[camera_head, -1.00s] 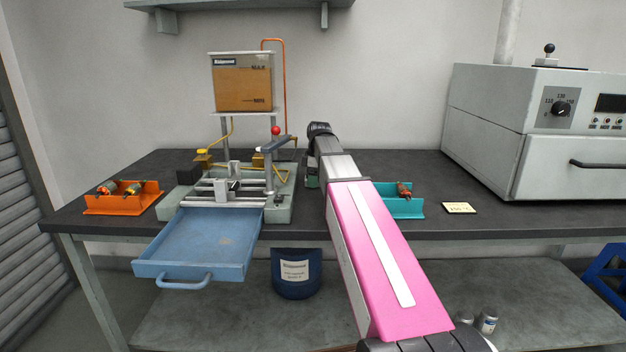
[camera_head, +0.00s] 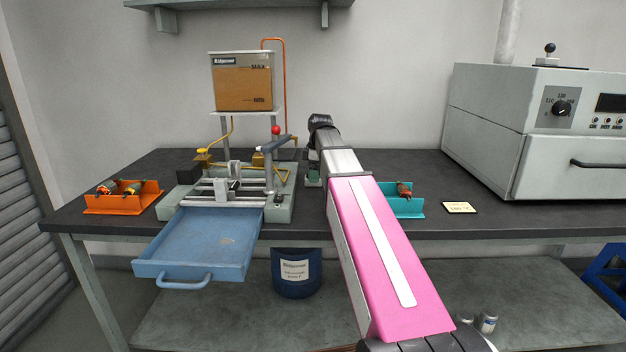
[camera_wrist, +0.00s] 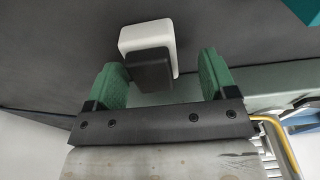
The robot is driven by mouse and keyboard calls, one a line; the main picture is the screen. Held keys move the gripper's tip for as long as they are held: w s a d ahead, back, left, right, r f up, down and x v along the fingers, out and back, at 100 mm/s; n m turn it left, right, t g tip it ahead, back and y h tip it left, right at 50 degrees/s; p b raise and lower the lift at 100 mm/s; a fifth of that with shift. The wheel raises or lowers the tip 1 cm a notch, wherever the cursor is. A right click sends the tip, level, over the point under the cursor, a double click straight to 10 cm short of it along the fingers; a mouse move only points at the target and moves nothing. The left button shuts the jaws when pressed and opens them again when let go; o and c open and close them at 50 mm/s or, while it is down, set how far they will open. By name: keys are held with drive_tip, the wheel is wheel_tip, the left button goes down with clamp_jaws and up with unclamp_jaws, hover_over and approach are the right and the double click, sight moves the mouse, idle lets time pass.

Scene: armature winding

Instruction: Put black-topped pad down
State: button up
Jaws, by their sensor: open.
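The pad, a white block with a black top (camera_wrist: 152,72), shows in the wrist view on the dark bench surface. My gripper (camera_wrist: 162,62) has its two green fingers spread, one on each side of the pad, with a visible gap to each. The pad lies at and slightly beyond the fingertips. In the head view my gripper (camera_head: 314,179) points down at the bench, right of the winding machine; my arm mostly hides it, and I cannot make out the pad there.
The winding machine (camera_head: 283,205) stands to the left, with an open blue drawer (camera_head: 205,240) in front. An orange tray (camera_head: 120,207) holds parts at far left. A teal tray (camera_head: 408,211), a small card (camera_head: 459,208) and a grey oven (camera_head: 485,130) are to the right.

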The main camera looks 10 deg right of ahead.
drive_tip(key=r, duration=0.6)
drive_tip(key=d+r, duration=0.1)
drive_tip(key=r, duration=0.2)
drive_tip(key=shift+w+d+r, duration=0.1)
drive_tip(key=shift+w+r, duration=0.15)
drive_tip(key=shift+r, duration=0.05)
